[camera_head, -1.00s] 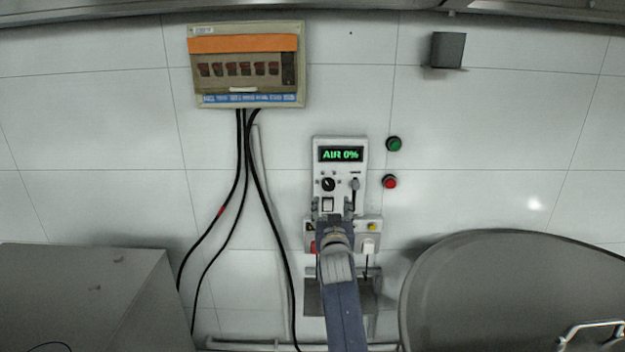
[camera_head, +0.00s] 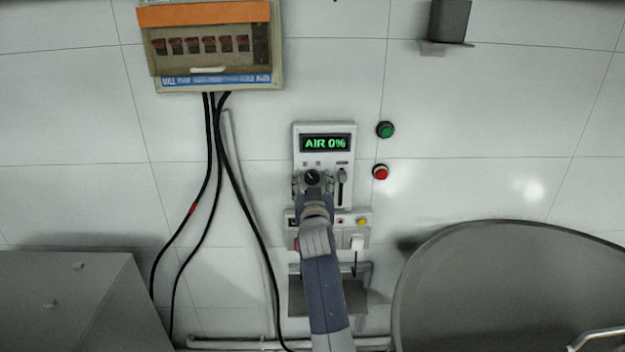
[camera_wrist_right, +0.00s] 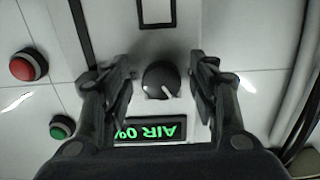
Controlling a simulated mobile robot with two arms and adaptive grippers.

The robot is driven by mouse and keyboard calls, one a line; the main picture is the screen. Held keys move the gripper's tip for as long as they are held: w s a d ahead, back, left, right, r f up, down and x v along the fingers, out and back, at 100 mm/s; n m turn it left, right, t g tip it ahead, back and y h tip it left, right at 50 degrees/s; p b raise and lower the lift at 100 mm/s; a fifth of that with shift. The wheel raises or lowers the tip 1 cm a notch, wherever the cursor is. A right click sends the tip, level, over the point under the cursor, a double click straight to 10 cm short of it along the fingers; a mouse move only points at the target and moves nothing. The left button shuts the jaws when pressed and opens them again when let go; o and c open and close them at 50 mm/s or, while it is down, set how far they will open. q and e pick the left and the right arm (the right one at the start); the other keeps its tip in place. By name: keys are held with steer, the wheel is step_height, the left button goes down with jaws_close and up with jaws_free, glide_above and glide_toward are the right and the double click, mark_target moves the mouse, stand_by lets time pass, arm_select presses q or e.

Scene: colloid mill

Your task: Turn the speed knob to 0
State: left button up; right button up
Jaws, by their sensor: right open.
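The speed knob (camera_head: 312,177) is a black round dial with a white pointer line on a white control panel (camera_head: 325,128). The display (camera_head: 325,143) above it reads "AIR 0%" in green. My right gripper (camera_head: 312,183) is at the knob. In the right wrist view the gripper (camera_wrist_right: 163,82) is open, its fingers on either side of the knob (camera_wrist_right: 161,80) with a gap at each side. The display (camera_wrist_right: 148,130) looks upside down there. My left gripper is not in view.
A slider (camera_head: 342,176) sits right of the knob. A green button (camera_head: 385,130) and a red button (camera_head: 381,172) are on the wall to the right. A breaker box (camera_head: 210,45) with hanging black cables is upper left. A large grey vessel (camera_head: 500,290) stands lower right.

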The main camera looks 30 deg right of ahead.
steer(key=shift+s+a+r, duration=0.3)
steer(key=shift+s+a, duration=0.05)
steer(key=c, duration=1)
steer(key=shift+d+n, duration=0.1)
steer(key=shift+n, duration=0.2)
steer(key=shift+c, duration=0.4)
steer(key=n+p, duration=0.1)
steer(key=n, duration=0.4)
steer(key=shift+r, duration=0.15)
steer(key=n+p, duration=0.1)
steer(key=n, duration=0.3)
steer(key=shift+p, duration=0.3)
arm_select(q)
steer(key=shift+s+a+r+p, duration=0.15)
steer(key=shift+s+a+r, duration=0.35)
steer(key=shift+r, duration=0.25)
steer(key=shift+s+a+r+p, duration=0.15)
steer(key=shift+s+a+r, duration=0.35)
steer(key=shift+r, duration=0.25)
arm_select(e)
steer(key=shift+d+r+n, duration=0.1)
steer(key=shift+n, duration=1.1)
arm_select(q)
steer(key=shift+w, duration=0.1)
